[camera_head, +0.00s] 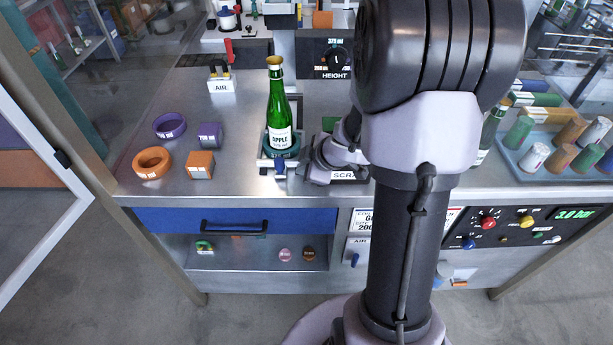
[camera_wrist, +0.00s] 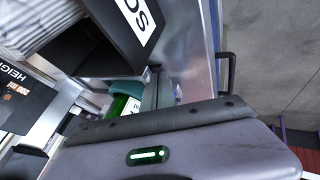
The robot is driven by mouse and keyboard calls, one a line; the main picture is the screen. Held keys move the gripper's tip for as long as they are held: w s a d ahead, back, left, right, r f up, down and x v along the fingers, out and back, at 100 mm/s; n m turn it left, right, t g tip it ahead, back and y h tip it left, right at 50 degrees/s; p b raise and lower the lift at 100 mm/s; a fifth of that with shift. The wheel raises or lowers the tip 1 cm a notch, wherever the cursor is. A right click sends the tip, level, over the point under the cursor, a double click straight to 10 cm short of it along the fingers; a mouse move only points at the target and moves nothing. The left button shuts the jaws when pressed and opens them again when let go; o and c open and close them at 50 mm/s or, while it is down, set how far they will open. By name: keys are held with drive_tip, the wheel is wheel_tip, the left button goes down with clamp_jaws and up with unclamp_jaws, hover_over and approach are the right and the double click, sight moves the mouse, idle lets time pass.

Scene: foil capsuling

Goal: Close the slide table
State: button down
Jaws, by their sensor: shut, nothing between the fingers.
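The slide table (camera_head: 266,162) is a small metal plate at the front of the bench, with a blue tab (camera_head: 280,168) at its front edge. A green bottle (camera_head: 278,105) labelled APPLE stands upright on it in a teal round holder (camera_head: 282,151). Part of the bottle (camera_wrist: 120,106) also shows in the wrist view. My gripper (camera_head: 318,172) is low over the bench, just right of the slide table. It is shut and empty. My arm hides part of the area behind it, and contact with the slide table cannot be told.
A HEIGHT dial panel (camera_head: 333,58) stands behind the bottle. Purple and orange rings (camera_head: 152,162) and blocks lie at the left. A tray (camera_head: 540,168) of colored capsules stands at the right. A blue drawer (camera_head: 170,218) with a black handle is below the bench edge.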

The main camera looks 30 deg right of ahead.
drive_tip(key=shift+w+d, duration=0.25)
drive_tip(key=shift+w, duration=0.15)
drive_tip(key=shift+w, duration=0.1)
